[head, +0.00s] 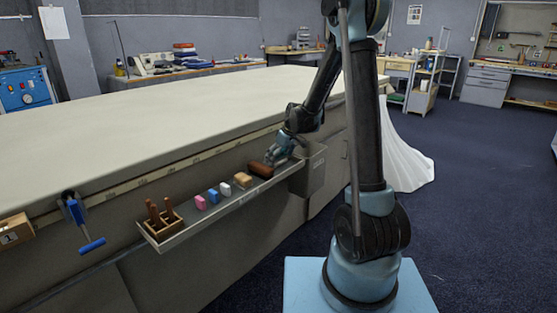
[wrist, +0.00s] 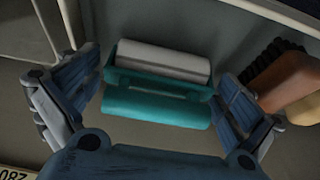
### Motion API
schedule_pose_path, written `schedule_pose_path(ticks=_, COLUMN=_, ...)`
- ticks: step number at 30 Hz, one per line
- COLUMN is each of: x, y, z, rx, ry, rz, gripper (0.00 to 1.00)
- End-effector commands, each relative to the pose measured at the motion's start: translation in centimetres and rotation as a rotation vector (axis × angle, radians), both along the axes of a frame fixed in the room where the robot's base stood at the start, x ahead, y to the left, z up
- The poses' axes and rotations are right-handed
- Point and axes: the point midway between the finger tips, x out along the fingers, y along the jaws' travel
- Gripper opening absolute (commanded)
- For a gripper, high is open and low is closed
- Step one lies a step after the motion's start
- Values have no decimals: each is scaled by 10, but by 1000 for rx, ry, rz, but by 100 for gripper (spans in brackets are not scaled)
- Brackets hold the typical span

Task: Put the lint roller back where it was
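The lint roller (wrist: 157,108) shows in the wrist view with a teal handle and frame and a white roll. It lies crosswise between the spread fingers of my gripper (wrist: 160,85), with a narrow gap on each side. My gripper is open. In the head view my gripper (head: 277,158) reaches down at the right end of the grey tray (head: 215,215) on the table's side. The lint roller cannot be made out there; my gripper seems to hide it. Whether it rests on the tray floor is hard to tell.
A brown brush (head: 260,169) lies close beside my gripper; it also shows in the wrist view (wrist: 285,80). Farther left in the tray are a tan block (head: 242,180), small coloured blocks (head: 213,196) and a wooden holder (head: 163,222). A grey box (head: 313,170) adjoins the tray's right end.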

Motion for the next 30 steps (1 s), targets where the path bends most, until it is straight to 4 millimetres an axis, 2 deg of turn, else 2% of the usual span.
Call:
schedule_pose_path(ticks=7, x=0, y=-1, z=3, rx=0, ry=0, rz=0, gripper=100)
schedule_pose_path(ticks=11, x=-3, y=-4, z=13, rx=0, ry=0, rz=-1, gripper=100)
schedule_pose_path(ticks=30, x=-23, y=-32, z=95, rx=0, ry=0, rz=-1, gripper=100)
